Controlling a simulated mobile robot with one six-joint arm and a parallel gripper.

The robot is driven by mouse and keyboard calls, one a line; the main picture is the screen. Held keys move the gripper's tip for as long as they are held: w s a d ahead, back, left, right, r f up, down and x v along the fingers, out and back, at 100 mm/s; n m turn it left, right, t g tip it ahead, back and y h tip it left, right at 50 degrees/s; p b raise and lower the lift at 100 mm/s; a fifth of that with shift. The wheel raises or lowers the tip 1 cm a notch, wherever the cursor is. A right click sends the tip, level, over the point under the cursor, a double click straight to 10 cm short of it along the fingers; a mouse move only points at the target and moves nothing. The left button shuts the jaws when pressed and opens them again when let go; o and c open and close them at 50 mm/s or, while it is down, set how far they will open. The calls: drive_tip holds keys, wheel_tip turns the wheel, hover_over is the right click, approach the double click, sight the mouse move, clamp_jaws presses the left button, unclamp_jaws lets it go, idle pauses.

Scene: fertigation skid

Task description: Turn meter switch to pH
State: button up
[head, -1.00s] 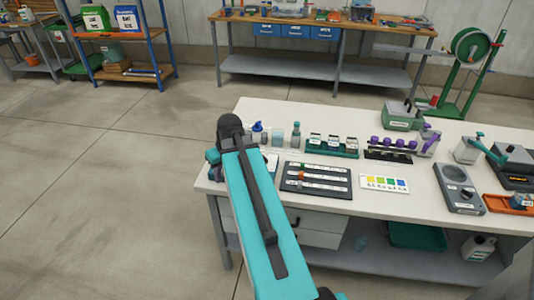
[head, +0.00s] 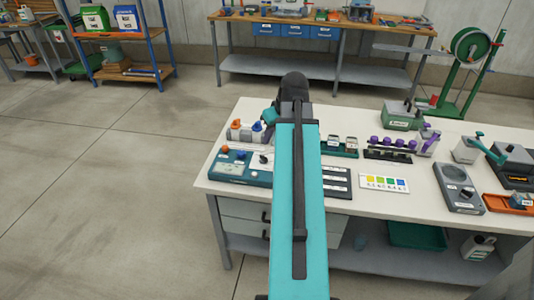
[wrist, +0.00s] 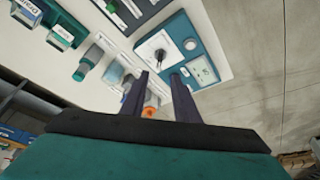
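The teal meter box (head: 243,177) lies at the left front of the white bench. It carries a white plate with a black knob (head: 263,159), which looks like the switch; its lettering and setting are too small to read. In the wrist view the meter (wrist: 180,27) is beyond my fingertips at the upper middle, with the black knob (wrist: 160,54) on its white plate. My gripper (wrist: 160,76) is open, its two dark fingers apart with nothing held between them. In the head view my arm hides the fingers.
Bottles with orange and blue caps (head: 257,127) stand behind the meter. The black slotted board (head: 337,183) and colour card (head: 384,183) lie to the right, the board partly hidden by my arm. A teal rack (head: 340,148) is behind. Open floor lies left of the bench.

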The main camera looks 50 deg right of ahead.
sight(264, 157)
drive_tip(key=shift+f, duration=0.2)
drive_tip(key=shift+p+x, duration=1.3)
drive_tip(key=shift+x, duration=5.5)
drive_tip(key=shift+w+r, duration=0.1)
drive_tip(key=shift+w, duration=0.05)
